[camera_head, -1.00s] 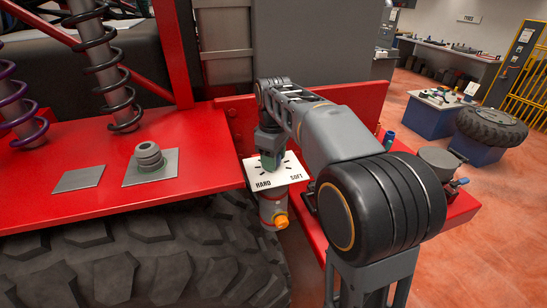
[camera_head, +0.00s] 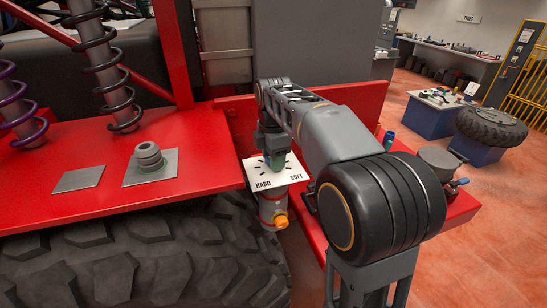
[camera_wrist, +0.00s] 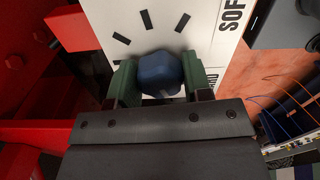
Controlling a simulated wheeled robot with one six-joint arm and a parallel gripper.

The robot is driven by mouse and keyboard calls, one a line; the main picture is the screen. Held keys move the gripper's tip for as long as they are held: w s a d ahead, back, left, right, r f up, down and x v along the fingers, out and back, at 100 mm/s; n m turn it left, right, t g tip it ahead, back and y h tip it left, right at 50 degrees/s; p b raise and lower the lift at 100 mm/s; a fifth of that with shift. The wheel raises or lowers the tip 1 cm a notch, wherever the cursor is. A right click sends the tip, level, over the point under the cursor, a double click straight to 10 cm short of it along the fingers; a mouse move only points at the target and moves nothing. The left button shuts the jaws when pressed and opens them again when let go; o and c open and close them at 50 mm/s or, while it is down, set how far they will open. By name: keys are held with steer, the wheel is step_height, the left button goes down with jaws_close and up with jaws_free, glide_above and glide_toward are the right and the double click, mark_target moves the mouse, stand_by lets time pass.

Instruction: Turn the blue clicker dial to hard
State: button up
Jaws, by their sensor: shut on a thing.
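The blue clicker dial (camera_wrist: 160,74) is a faceted knob on a white plate (camera_wrist: 110,25) with black tick marks. In the head view my gripper (camera_head: 275,160) comes down over the plate from above and hides the dial. I cannot tell which tick the dial points to.
A reservoir with an orange knob (camera_head: 281,222) hangs below the plate. The red truck deck (camera_head: 110,150) lies at the left, with a grey cylindrical part (camera_head: 149,156) on a square pad. A large tyre (camera_head: 150,265) is below the deck. Red bodywork stands close behind my gripper.

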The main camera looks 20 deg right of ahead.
steer(key=shift+n, duration=0.8)
steer(key=o, duration=0.9)
steer(key=shift+r, duration=0.1)
step_height(320, 180, up, 14)
steer(key=shift+a+f, duration=0.1)
steer(key=shift+f, duration=0.1)
stand_by(0.3)
